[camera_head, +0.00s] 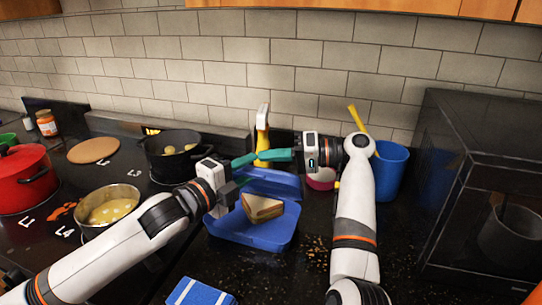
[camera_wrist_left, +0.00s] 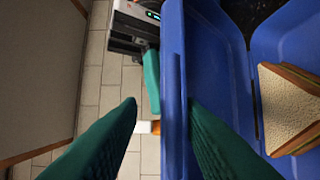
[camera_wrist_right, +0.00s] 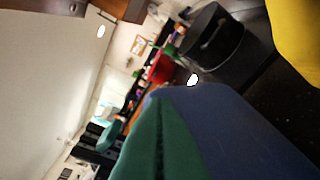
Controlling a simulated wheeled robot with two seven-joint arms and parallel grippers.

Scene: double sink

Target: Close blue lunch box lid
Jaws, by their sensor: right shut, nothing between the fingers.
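The blue lunch box (camera_head: 250,237) stands on the dark counter with a sandwich (camera_head: 262,207) in it. Its lid (camera_head: 272,182) is open and raised at the back. My left gripper (camera_head: 240,172) is open at the lid's left part. In the left wrist view, its fingers (camera_wrist_left: 160,105) lie on either side of the lid's edge (camera_wrist_left: 174,80), with a gap on the left. My right gripper (camera_head: 257,157) is shut and empty by the lid's upper edge, pointing left. In the right wrist view, its closed fingers (camera_wrist_right: 158,140) are beside a blue surface (camera_wrist_right: 235,130), apparently the lid.
A yellow bottle (camera_head: 262,135) stands behind the lid. A pink bowl (camera_head: 321,179) and blue bin (camera_head: 390,172) are to the right. A black pot (camera_head: 172,165) and a steel pan (camera_head: 107,207) are to the left. A blue-and-white item (camera_head: 200,292) lies in front.

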